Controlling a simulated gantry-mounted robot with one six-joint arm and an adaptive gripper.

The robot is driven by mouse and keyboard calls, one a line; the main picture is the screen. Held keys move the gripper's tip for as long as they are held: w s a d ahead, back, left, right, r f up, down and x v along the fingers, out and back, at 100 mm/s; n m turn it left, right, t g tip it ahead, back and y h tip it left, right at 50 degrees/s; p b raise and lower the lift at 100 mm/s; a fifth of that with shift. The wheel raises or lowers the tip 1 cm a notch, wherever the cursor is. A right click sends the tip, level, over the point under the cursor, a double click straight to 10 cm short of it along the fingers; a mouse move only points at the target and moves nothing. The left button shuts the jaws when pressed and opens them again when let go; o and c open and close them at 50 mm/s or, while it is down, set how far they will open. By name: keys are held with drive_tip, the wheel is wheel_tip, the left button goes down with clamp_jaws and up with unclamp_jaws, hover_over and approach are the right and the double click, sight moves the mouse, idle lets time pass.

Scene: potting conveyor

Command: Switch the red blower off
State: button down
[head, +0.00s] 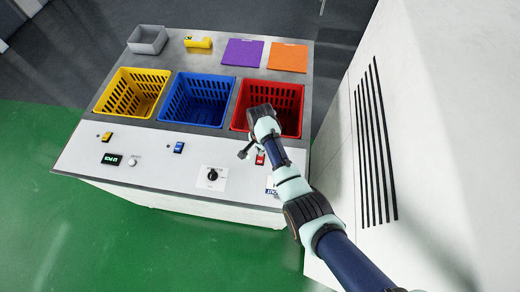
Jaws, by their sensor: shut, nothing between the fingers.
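A small red switch (260,159) sits on the white front panel, below the red basket (238,117). My arm hides part of it, so I cannot tell which way it is set. My gripper (242,155) is small and dark in the head view. It is shut and empty, just left of the red switch. I cannot tell whether it touches the panel or the switch. No separate blower body can be made out.
A yellow switch (107,136), a blue switch (178,147), a green display (111,159), a pale button (132,162) and a black knob (212,175) share the panel. Yellow (100,103) and blue (164,113) baskets stand behind. A white vented wall (340,150) rises at right.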

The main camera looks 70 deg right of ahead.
drive_tip(key=shift+f+b, duration=1.1)
drive_tip(key=shift+f, duration=0.4)
idle(0.6)
wheel_tip(320, 180, up, 7)
drive_tip(key=p, duration=0.7)
drive_tip(key=shift+r, duration=0.1)
idle(0.4)
